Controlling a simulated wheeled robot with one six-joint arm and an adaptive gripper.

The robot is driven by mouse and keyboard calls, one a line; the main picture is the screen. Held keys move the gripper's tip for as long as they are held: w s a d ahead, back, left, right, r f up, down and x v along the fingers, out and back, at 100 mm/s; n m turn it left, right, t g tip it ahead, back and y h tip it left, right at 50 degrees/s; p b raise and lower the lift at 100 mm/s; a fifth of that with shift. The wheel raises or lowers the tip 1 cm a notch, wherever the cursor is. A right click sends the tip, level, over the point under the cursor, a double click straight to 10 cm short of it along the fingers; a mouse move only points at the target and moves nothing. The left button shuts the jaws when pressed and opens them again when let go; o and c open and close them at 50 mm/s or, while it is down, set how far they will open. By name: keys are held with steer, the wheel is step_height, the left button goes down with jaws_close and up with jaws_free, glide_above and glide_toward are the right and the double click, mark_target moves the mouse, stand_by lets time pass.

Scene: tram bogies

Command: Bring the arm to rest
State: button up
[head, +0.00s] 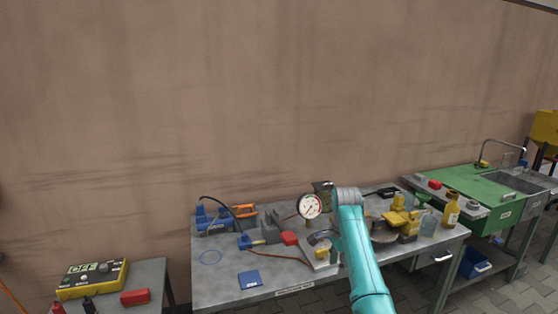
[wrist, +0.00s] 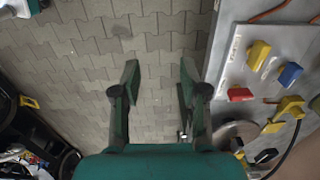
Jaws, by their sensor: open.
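My arm (head: 359,252) is teal and rises from the bottom of the head view, in front of a grey workbench (head: 225,285). Its grey wrist end is high over the bench, and the fingers cannot be made out there. In the wrist view my gripper (wrist: 158,76) is open, with two dark green fingers apart and nothing between them. Grey paving (wrist: 160,35) shows below and between the fingers.
The bench holds a round gauge (head: 310,206), a blue pad (head: 250,279) and several tools. A yellow control box (head: 92,278) stands at left, a green sink unit (head: 478,190) at right. In the wrist view, a panel with coloured blocks (wrist: 258,55) lies right of the fingers.

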steer(key=s+f+n+t, duration=0.2)
steer(key=s+f, duration=0.3)
steer(key=f, duration=0.7)
steer(key=s+f+n+t, duration=0.1)
steer(key=s+f, duration=0.3)
steer(key=f, duration=0.9)
steer(key=s+f+n+t, duration=0.2)
steer(key=s+f, duration=0.3)
steer(key=s, duration=0.5)
steer(key=s+f+n+t, duration=0.2)
steer(key=s+f, duration=0.4)
steer(key=s, duration=0.4)
steer(key=s+r+n+t, duration=0.2)
steer(key=s+r, duration=0.1)
steer(key=s, duration=0.8)
steer(key=s+r+n+t, duration=0.15)
steer(key=s+r, duration=0.25)
steer(key=s, duration=0.6)
steer(key=s+r+n+t, duration=0.2)
steer(key=s+r, duration=0.6)
steer(key=r, duration=0.4)
steer(key=s+r+n+t, duration=0.2)
steer(key=s+r, duration=0.6)
steer(key=r, duration=0.4)
steer(key=shift+s+d, duration=0.15)
steer(key=shift+d, duration=0.05)
